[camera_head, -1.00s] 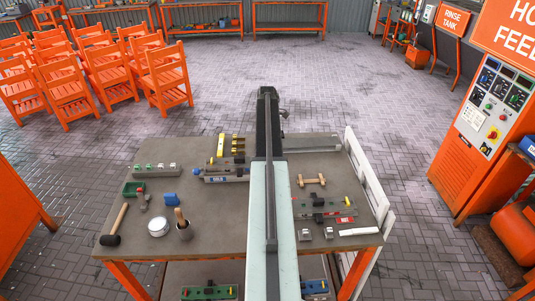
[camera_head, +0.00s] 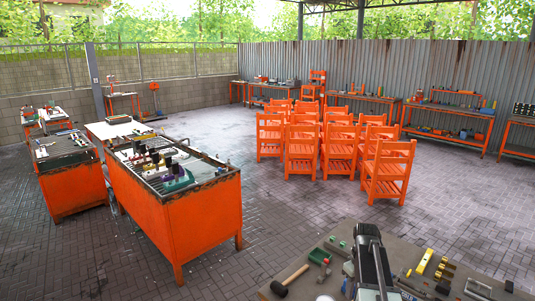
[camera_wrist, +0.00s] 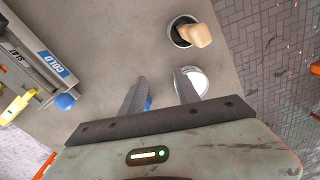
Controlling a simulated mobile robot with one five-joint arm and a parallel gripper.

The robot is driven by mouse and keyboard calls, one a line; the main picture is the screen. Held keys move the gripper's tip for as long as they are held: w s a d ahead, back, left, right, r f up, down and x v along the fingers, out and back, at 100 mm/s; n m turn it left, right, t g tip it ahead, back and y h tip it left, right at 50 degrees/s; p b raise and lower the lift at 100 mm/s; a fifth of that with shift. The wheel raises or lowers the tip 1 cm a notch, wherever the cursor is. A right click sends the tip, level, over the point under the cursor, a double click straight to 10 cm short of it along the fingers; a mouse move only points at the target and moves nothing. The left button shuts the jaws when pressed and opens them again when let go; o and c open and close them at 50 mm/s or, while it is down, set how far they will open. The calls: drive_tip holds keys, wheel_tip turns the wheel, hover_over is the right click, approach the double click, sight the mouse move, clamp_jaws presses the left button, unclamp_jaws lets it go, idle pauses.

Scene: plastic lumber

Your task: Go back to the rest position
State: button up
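My gripper (camera_wrist: 158,84) shows in the wrist view with its two fingers apart and nothing held between them. It is over the grey bench top (camera_wrist: 120,30). A round white tin (camera_wrist: 194,80) lies by the right finger, and a blue piece (camera_wrist: 149,103) is partly hidden by the left finger. A dark cup with a wooden handle (camera_wrist: 194,35) stands beyond the tin. In the head view my arm rises over the bench (camera_head: 400,248) at the lower right; the fingers cannot be made out there.
An orange cabinet bench (camera_head: 180,215) and orange chairs (camera_head: 388,170) stand around open paved floor.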

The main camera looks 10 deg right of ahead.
drive_tip(key=s+a+f+m+b, duration=0.1)
drive_tip(key=s+a, duration=0.2)
drive_tip(key=a, duration=1)
drive_tip(key=s+a+f+m+b, duration=0.1)
drive_tip(key=s+a, duration=0.3)
drive_tip(key=a, duration=0.9)
drive_tip(key=shift+f+m, duration=0.3)
drive_tip(key=shift+m, duration=0.3)
